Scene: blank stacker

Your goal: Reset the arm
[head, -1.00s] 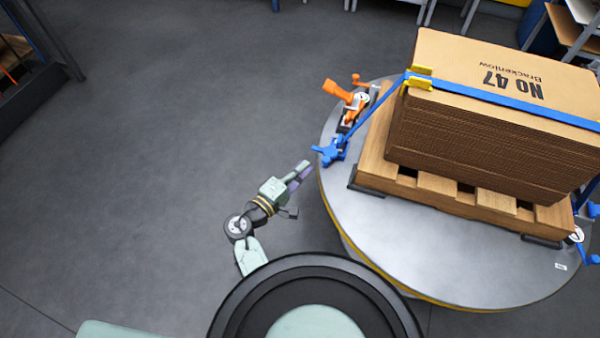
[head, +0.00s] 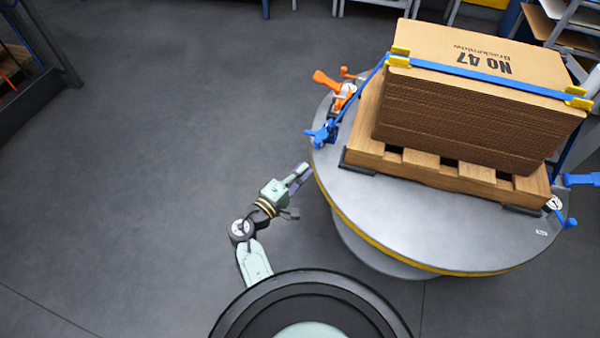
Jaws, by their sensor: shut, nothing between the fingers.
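My gripper (head: 302,174) is shut and empty. It points up and right, close to the left rim of the round grey turntable (head: 390,228); whether it touches the rim I cannot tell. My arm is bent, low over the open floor beside the turntable. On the turntable a wooden pallet (head: 425,170) carries a stack of brown cardboard blanks (head: 450,120) marked "No 47". A blue strap (head: 478,75) runs over the stack with yellow corner pieces. Its blue ratchet handle (head: 323,133) hangs at the turntable's left edge, just above my gripper.
An orange-handled fitting (head: 335,88) sits at the turntable's far left. Another blue handle (head: 580,180) sticks out at the right. Shelving (head: 565,40) stands at the back right and a dark rack (head: 30,95) at the far left. The grey floor (head: 150,180) at left is clear.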

